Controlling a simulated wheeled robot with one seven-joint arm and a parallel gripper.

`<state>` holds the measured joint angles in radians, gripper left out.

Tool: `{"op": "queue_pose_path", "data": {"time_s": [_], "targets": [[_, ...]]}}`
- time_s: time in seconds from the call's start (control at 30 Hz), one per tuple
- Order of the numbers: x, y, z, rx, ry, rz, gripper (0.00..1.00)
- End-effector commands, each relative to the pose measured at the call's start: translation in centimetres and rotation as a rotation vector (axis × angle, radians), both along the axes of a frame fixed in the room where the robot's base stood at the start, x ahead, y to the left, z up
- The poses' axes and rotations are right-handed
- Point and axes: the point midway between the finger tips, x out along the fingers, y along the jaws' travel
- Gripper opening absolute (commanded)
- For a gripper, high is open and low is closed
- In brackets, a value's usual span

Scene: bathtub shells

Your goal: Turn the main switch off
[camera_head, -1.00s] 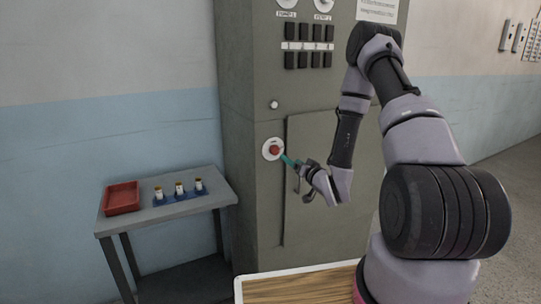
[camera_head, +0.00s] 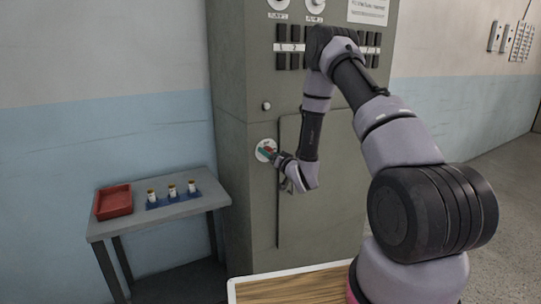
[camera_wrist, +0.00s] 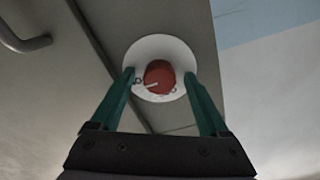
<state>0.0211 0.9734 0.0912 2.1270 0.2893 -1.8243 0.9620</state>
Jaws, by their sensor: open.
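The main switch is a red round knob (camera_wrist: 159,77) with a pale pointer mark, on a white round plate (camera_wrist: 160,50) fixed to the grey-green cabinet. In the wrist view my gripper (camera_wrist: 160,80) is open, with one teal finger on each side of the knob and a gap on both sides. Whether the fingertips are level with the knob in depth is hard to tell. In the head view my gripper (camera_head: 268,155) is at the white plate (camera_head: 262,146) and covers much of the knob. Lettering on the plate is too small to read.
The cabinet (camera_head: 232,200) has a door handle (camera_wrist: 28,42) close to the switch. A side table (camera_head: 160,219) at left holds a red tray (camera_head: 114,202) and several small bottles in a blue rack (camera_head: 172,198). A wood-topped surface (camera_head: 290,287) lies in front.

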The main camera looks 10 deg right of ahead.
Motion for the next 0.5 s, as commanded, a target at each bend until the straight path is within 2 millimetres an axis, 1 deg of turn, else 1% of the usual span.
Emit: {"op": "queue_pose_path", "data": {"time_s": [0.13, 0.17, 0.2, 0.27, 0.3, 0.37, 0.5], "targets": [[-0.01, -0.03, -0.01, 0.0, 0.0, -0.001, 0.79], [-0.01, -0.04, 0.0, 0.0, 0.0, -0.001, 0.75], [-0.01, -0.04, 0.0, 0.0, 0.0, -0.001, 0.6], [-0.02, -0.05, -0.01, 0.0, 0.0, -0.001, 0.37], [-0.02, -0.05, -0.01, 0.0, 0.0, -0.001, 0.21], [-0.02, -0.05, -0.01, 0.0, 0.0, -0.001, 0.0], [-0.02, -0.05, 0.0, -0.003, -0.001, -0.001, 0.0]]}}
